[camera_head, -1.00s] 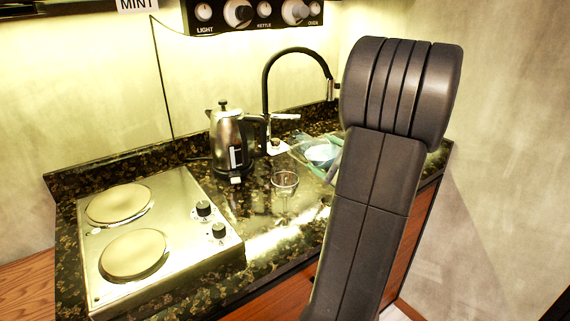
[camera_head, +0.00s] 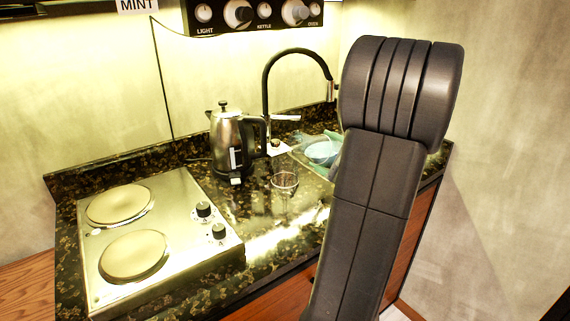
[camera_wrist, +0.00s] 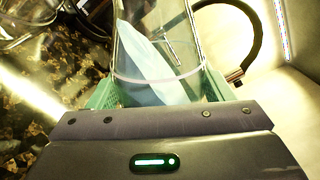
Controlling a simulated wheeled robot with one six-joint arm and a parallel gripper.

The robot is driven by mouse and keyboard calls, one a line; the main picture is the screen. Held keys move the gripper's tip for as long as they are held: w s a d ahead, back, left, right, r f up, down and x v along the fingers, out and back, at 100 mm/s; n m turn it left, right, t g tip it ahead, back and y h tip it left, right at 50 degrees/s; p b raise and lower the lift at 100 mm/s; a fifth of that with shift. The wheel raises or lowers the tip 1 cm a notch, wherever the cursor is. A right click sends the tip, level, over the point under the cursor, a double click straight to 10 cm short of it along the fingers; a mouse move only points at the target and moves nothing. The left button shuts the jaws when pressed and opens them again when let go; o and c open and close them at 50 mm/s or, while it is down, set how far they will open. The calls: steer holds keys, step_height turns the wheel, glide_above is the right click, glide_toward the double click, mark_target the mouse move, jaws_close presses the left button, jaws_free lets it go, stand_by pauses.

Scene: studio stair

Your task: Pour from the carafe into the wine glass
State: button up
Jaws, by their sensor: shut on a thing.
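The clear carafe (camera_wrist: 155,30) stands out in front of my gripper (camera_wrist: 160,88) in the wrist view. The gripper is shut on it, with a green piece at each side of its lower part. A pale blue shape shows through the clear wall; I cannot make out any liquid level. The wine glass (camera_head: 285,183) is upright on the dark counter in the head view, right of the kettle. Part of a clear glass (camera_wrist: 28,22) shows at the upper left of the wrist view. In the head view my arm hides the gripper and most or all of the carafe.
A steel kettle (camera_head: 228,145) stands behind and left of the glass. A two-plate hob (camera_head: 178,232) fills the left counter (camera_head: 262,275). A black tap (camera_head: 266,90) arches over the sink area, where a light-blue bowl (camera_head: 322,152) lies. The counter's front strip is clear.

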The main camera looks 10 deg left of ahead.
mark_target(326, 136)
steer(key=shift+w+d+r+n, duration=0.1)
steer(key=shift+r+n, duration=0.5)
steer(key=shift+r, duration=0.1)
steer(key=shift+w+d+r+n, duration=0.1)
steer(key=shift+r+n, duration=0.5)
steer(key=shift+r, duration=0.05)
stand_by(0.7)
steer(key=shift+s+a+r+n+b, duration=0.15)
steer(key=shift+r+n+b, duration=0.4)
steer(key=shift+b, duration=0.05)
steer(key=shift+s+a+r+n+b, duration=0.1)
steer(key=shift+r+n+b, duration=0.45)
steer(key=shift+b, duration=0.05)
stand_by(2.3)
